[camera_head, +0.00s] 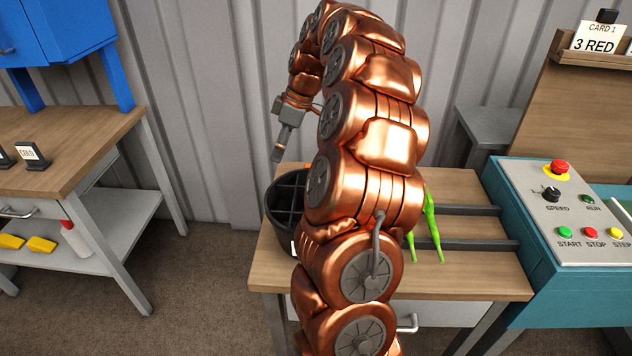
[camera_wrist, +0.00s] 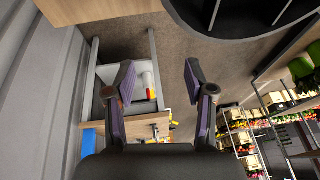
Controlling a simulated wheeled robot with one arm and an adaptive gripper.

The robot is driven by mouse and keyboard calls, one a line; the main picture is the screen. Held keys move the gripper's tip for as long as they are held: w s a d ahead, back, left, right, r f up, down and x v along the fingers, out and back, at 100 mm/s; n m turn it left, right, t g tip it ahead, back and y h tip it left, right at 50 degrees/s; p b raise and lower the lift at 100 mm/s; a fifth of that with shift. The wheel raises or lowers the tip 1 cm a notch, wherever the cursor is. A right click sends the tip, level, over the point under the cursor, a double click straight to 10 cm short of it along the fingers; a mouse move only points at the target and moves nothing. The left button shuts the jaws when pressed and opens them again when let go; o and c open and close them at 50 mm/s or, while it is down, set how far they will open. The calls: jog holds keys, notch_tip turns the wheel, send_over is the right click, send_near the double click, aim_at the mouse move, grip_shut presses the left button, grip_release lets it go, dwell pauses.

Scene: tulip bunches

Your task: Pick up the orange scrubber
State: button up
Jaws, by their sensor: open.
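A small orange patch (camera_head: 308,166) shows at the back edge of the wooden bench, mostly hidden behind my arm. I cannot tell whether it is the orange scrubber. No whole scrubber is clearly visible in either view. My gripper (camera_head: 277,152) hangs above and behind the black divided bucket (camera_head: 283,208) in the head view. In the wrist view my gripper (camera_wrist: 159,72) has its two fingers wide apart, with nothing between them.
The wooden bench (camera_head: 463,272) carries dark rails and green stems (camera_head: 431,222). A teal control console (camera_head: 545,235) stands at right. At left, a table (camera_head: 70,150) has yellow blocks (camera_head: 41,244) and a white bottle (camera_head: 76,241) on its lower shelf. A corrugated wall (camera_head: 190,110) stands behind.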

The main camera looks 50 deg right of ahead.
jog(key=shift+t+h, duration=0.4)
jog(key=shift+t, duration=0.1)
jog(key=d+f, duration=0.2)
jog(key=d, duration=0.2)
jog(key=s+d+f+b, duration=0.1)
jog(key=d+f, duration=0.1)
jog(key=d, duration=0.3)
jog(key=s+d+f, duration=0.1)
jog(key=d+f, duration=0.1)
jog(key=d, duration=0.3)
jog(key=shift+s, duration=0.25)
jog(key=shift+d+p+x, duration=0.1)
jog(key=shift+p+x, duration=0.05)
jog(key=shift+x, duration=1.7)
jog(key=shift+d+p+x, duration=0.15)
jog(key=shift+x, duration=1.75)
jog(key=shift+c, duration=0.3)
grip_shut()
